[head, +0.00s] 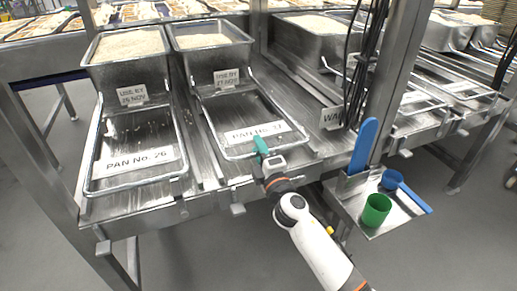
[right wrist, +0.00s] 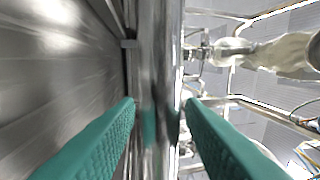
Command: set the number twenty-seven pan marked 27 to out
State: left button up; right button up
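The pan marked as 27 (head: 237,108) is the middle metal tray in the head view, in front of a rice bin. A bright wire frame runs around the tray's front. My right gripper (head: 260,146) is at the front edge of this frame, near the label's right end. In the right wrist view its teal fingers (right wrist: 160,108) stand apart, one on each side of a shiny metal bar (right wrist: 158,60). Contact with the bar is unclear. My left gripper is not in view.
Pan 26 (head: 122,140) lies to the left, with a rice bin (head: 128,60) behind it. A steel post (head: 400,70) with hanging black cables stands at the right. A small shelf (head: 385,222) holds a green cup (head: 376,210), a blue scoop (head: 392,180) and a blue paddle (head: 363,145).

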jog(key=shift+w+a, duration=0.1)
jog(key=shift+w, duration=0.15)
jog(key=shift+r, duration=0.1)
grip_shut()
